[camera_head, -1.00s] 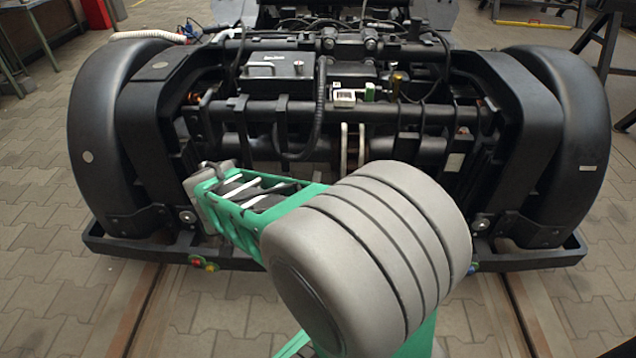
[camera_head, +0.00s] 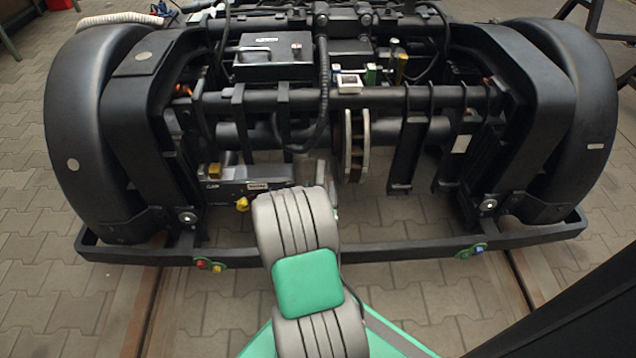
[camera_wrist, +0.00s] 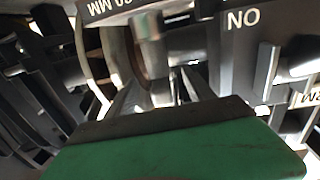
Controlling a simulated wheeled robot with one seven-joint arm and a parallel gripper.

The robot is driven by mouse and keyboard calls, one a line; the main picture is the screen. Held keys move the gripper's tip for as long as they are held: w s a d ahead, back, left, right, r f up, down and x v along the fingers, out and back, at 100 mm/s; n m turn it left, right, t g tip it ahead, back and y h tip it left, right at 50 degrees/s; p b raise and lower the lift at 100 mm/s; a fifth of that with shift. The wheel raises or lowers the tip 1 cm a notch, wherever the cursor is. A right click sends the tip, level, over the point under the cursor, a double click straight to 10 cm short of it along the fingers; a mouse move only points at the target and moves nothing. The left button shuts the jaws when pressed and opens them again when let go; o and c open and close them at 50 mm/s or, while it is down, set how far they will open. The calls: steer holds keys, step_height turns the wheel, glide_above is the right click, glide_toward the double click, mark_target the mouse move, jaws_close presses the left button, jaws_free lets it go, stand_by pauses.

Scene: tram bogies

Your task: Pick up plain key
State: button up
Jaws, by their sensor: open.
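I cannot make out the plain key for certain in either view. In the wrist view, my gripper (camera_wrist: 160,88) has its two dark fingers apart, with nothing visible held between them. A small blurred pale-green piece (camera_wrist: 149,40) shows beyond the fingertips; I cannot tell what it is. In the head view my arm hides most of the gripper, which is low at the front of the bogie, near the middle. A green piece (camera_head: 372,75) and a yellow-topped piece (camera_head: 400,66) stand by a small white open box (camera_head: 348,82) on the bogie's upper part.
The bogie's front beam (camera_head: 400,251) runs across below my arm. Dark bars and a wheel disc (camera_head: 354,145) lie close around the gripper. A dark box with yellow knobs (camera_head: 243,204) is at left. Lettered dark blocks (camera_wrist: 242,55) stand near the fingers in the wrist view.

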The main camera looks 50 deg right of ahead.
steer(key=b+x, duration=0.1)
steer(key=x, duration=0.4)
jaws_close()
stand_by(0.7)
steer(key=shift+r, duration=0.1)
